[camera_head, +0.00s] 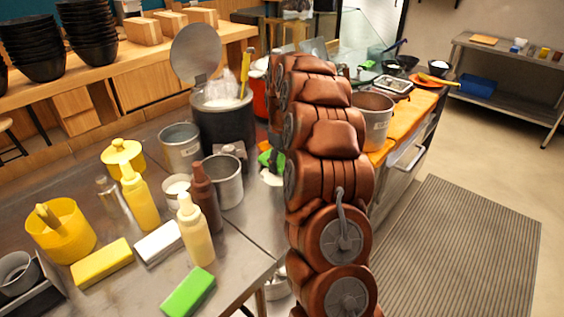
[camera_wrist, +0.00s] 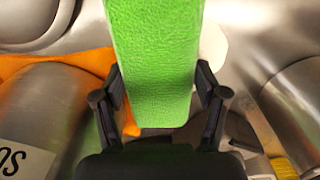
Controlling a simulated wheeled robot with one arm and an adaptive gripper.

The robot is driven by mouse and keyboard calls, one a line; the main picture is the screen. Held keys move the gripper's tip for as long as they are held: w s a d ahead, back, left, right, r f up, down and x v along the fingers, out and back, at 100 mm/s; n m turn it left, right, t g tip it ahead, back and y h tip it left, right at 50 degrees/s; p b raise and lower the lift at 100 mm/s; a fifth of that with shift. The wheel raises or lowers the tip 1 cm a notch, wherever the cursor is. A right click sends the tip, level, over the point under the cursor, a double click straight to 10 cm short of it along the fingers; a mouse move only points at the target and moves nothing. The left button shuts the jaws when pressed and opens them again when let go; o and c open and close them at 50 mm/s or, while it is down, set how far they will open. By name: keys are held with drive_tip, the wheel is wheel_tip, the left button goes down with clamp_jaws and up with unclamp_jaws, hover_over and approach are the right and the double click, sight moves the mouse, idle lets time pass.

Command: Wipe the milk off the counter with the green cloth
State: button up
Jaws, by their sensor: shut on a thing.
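The green cloth (camera_wrist: 157,60) is a textured green block between the two black fingers of my gripper (camera_wrist: 160,105), which is shut on it. In the head view a bit of green cloth (camera_head: 267,158) shows at the left edge of my arm, and the gripper itself is hidden behind the arm. A white patch (camera_wrist: 213,45), which looks like the milk, shows just right of the cloth in the wrist view. A white patch (camera_head: 272,178) also shows below the green in the head view. I cannot tell whether the cloth touches the counter (camera_head: 245,245).
A metal pot (camera_head: 224,182) and a large dark pot (camera_head: 224,125) stand left of the arm. A brown bottle (camera_head: 203,190), yellow bottles and another green block (camera_head: 190,293) are nearer. A steel pot (camera_head: 372,122) stands to the right. An orange thing (camera_wrist: 70,62) lies left of the cloth.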

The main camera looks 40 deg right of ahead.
sight(270, 179)
drive_tip(key=shift+f, duration=0.45)
idle(0.4)
drive_tip(key=shift+s+a+b, duration=0.2)
drive_tip(key=shift+a+b, duration=0.05)
drive_tip(key=shift+a, duration=0.5)
drive_tip(key=shift+s+a+b, duration=0.15)
drive_tip(key=shift+a+b, duration=0.1)
drive_tip(key=shift+a, duration=0.45)
drive_tip(key=shift+s+a+b, duration=0.2)
drive_tip(key=shift+a+b, duration=0.05)
drive_tip(key=shift+a, duration=0.65)
drive_tip(key=shift+c, duration=0.7)
drive_tip(key=shift+a, duration=0.15)
drive_tip(key=shift+a, duration=0.1)
drive_tip(key=shift+w, duration=0.1)
drive_tip(key=shift+w+d, duration=0.25)
drive_tip(key=shift+d, duration=0.4)
drive_tip(key=shift+c, duration=1.3)
drive_tip(key=shift+w+d+p, duration=0.2)
drive_tip(key=shift+d+p, duration=0.15)
drive_tip(key=shift+d, duration=1.6)
